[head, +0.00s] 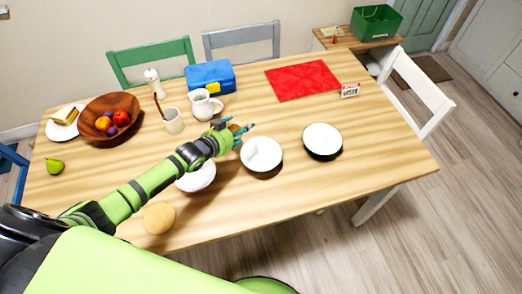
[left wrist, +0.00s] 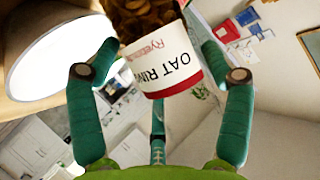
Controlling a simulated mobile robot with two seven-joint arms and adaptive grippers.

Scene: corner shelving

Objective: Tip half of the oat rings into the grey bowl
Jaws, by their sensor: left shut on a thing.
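My left gripper (head: 236,134) is shut on the oat rings container (left wrist: 176,72), above the table between two pale bowls. In the left wrist view the container is white with a red band and printed "OAT RIN"; it is tilted, and brown rings (left wrist: 145,18) show at its open end. In the head view the container is mostly hidden by the fingers. A pale bowl (head: 262,152) stands just right of the gripper, another (head: 196,178) below it, and a dark-sided bowl (head: 323,140) further right. I cannot tell which is the grey one. A pale bowl (left wrist: 60,50) is near the container in the wrist view.
A white jug (head: 203,106), a cup with a utensil (head: 173,122) and a blue box (head: 210,76) stand behind the gripper. A wooden fruit bowl (head: 92,137) is left. A round tan thing (head: 159,218) lies near the front edge. A red mat (head: 302,80) lies behind.

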